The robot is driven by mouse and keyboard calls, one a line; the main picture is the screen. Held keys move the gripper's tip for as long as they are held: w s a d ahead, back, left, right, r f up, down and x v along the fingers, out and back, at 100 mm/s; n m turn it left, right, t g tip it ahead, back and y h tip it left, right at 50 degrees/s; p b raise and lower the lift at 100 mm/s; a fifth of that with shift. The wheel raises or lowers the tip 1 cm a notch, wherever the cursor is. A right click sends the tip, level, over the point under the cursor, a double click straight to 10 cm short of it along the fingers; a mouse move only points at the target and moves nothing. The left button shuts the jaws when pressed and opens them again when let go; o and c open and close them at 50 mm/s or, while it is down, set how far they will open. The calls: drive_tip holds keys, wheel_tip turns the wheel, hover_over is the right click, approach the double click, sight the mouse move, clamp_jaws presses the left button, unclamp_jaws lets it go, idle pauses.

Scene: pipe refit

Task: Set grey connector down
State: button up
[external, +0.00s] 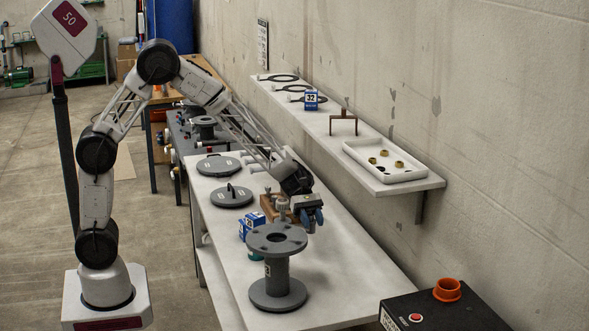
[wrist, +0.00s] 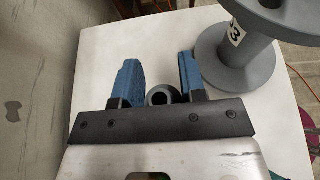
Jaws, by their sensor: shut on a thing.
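My gripper (external: 308,218) with blue fingers is over the right side of the white table (external: 345,270), behind the flanged grey pipe (external: 276,265). In the wrist view, my gripper (wrist: 161,80) has its two blue fingers on either side of a dark grey round piece with a hole, the grey connector (wrist: 160,96). The gripper is shut on it. Most of the connector is hidden behind the gripper's black crossbar. I cannot make it out in the external view, and its height above the table is unclear.
Two grey discs (external: 232,196) lie farther back. The table's right front is clear.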

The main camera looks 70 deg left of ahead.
drive_tip(key=s+a+n+t+y, duration=0.1)
drive_tip(key=s+a+n+t, duration=0.1)
drive_tip(key=s+a, duration=0.7)
drive_tip(key=s+a+n+t, duration=0.25)
drive_tip(key=s+a, duration=0.25)
drive_tip(key=a, duration=0.7)
drive_tip(key=s+a+n+t+y, duration=0.1)
drive_tip(key=s+a+n+t, duration=0.15)
drive_tip(key=s+a, duration=0.6)
drive_tip(key=s+a+n+t+y, duration=0.2)
drive_tip(key=s+a, duration=0.6)
drive_tip(key=s, duration=0.2)
wheel_tip(320, 180, down, 10)
drive_tip(key=shift+d, duration=0.25)
drive_tip(key=shift+w, duration=0.15)
drive_tip(key=w+a, duration=0.2)
drive_tip(key=w, duration=0.2)
drive_tip(key=w+a+f, duration=0.1)
drive_tip(key=w+a, duration=0.1)
drive_tip(key=w, duration=0.3)
drive_tip(key=w+a, duration=0.2)
drive_tip(key=w, duration=0.3)
drive_tip(key=shift+w+f, duration=0.25)
drive_tip(key=shift+f, duration=0.1)
